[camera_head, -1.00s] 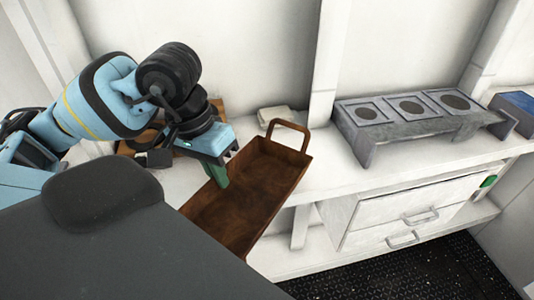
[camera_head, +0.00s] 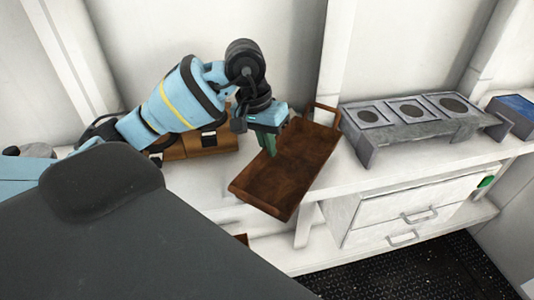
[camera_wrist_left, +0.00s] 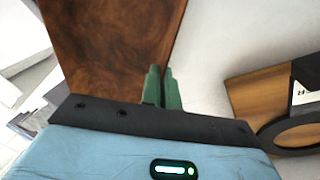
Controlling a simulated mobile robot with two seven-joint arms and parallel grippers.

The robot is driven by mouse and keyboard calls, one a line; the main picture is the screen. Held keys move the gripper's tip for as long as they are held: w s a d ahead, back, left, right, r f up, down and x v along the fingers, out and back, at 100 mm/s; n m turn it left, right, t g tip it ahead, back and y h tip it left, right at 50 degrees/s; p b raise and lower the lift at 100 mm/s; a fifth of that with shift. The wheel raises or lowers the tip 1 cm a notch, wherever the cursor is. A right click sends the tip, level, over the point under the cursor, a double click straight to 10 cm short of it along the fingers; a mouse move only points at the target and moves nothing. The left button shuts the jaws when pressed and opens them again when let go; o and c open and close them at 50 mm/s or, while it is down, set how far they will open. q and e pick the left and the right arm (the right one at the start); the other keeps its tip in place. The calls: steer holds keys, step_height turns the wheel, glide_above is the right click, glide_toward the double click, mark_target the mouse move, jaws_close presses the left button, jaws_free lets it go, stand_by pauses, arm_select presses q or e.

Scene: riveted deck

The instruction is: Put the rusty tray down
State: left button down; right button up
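The rusty tray (camera_head: 285,183) is a long brown tray with a looped handle at its far end. It lies at a slant over the white bench (camera_head: 345,180), its near end reaching past the bench's front edge. I cannot tell whether its underside touches the bench. My left gripper (camera_head: 266,149) is at the tray's left long side, with its green fingers closed on the rim. In the left wrist view the two fingers (camera_wrist_left: 162,86) are close together at the edge of the tray (camera_wrist_left: 110,40). My right gripper is not in view.
A grey metal stand (camera_head: 415,112) with square openings is right of the tray. A wooden box (camera_head: 208,141) is behind my left arm. A blue-topped block (camera_head: 517,106) is far right. Drawers (camera_head: 410,208) are below the bench. A brown piece (camera_head: 242,238) shows low down, partly hidden.

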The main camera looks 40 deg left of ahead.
arm_select(q)
steer(key=shift+a+p+x, duration=0.15)
steer(key=shift+x, duration=0.5)
steer(key=shift+a+p+x, duration=0.1)
steer(key=shift+p+x, duration=0.05)
steer(key=shift+x, duration=0.5)
steer(key=shift+s+f, duration=0.15)
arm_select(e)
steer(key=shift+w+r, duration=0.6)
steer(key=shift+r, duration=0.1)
arm_select(q)
steer(key=shift+f, duration=0.25)
steer(key=c, duration=1.7)
jaws_free()
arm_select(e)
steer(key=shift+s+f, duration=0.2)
